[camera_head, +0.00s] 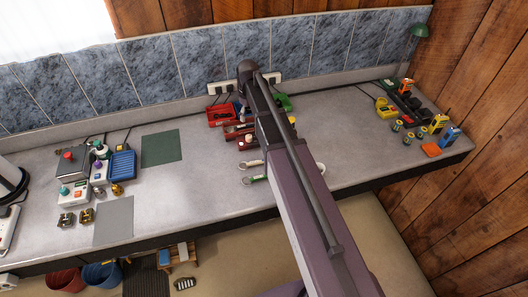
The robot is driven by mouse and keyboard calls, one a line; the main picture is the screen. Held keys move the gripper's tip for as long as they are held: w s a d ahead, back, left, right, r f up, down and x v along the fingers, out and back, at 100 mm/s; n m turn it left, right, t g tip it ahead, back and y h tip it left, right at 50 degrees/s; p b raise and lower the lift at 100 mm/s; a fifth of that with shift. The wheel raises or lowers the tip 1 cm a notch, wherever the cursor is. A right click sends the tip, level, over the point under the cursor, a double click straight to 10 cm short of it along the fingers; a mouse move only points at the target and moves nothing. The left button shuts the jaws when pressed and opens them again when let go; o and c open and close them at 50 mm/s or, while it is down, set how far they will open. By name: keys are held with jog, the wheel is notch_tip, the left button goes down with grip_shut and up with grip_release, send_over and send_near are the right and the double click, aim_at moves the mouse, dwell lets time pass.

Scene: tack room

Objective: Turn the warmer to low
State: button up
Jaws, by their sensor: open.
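No thing can be surely told as the warmer at this size. On the left of the bench, a grey box with a red knob (72,164) stands against several small devices. A white unit with a teal knob (73,194) sits in front of it, and a narrow white unit with a purple top (99,173) stands to its right. The dial markings are too small to read. My purple arm reaches from the lower right over the middle of the bench, well right of these devices. My gripper cannot be made out; the arm hides what is behind it.
Red boxes (222,115) stand near my arm. Yellow and orange items (386,108) crowd the right end.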

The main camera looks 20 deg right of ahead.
jog(key=s+m, duration=0.6)
jog(key=s, duration=1.6)
jog(key=shift+a+m+h, duration=0.15)
jog(key=shift+m+h, duration=0.15)
jog(key=shift+m, duration=0.1)
jog(key=shift+r, duration=0.1)
notch_tip(320, 180, down, 9)
jog(key=b, duration=0.9)
jog(key=shift+r, duration=0.1)
jog(key=shift+c, duration=1.3)
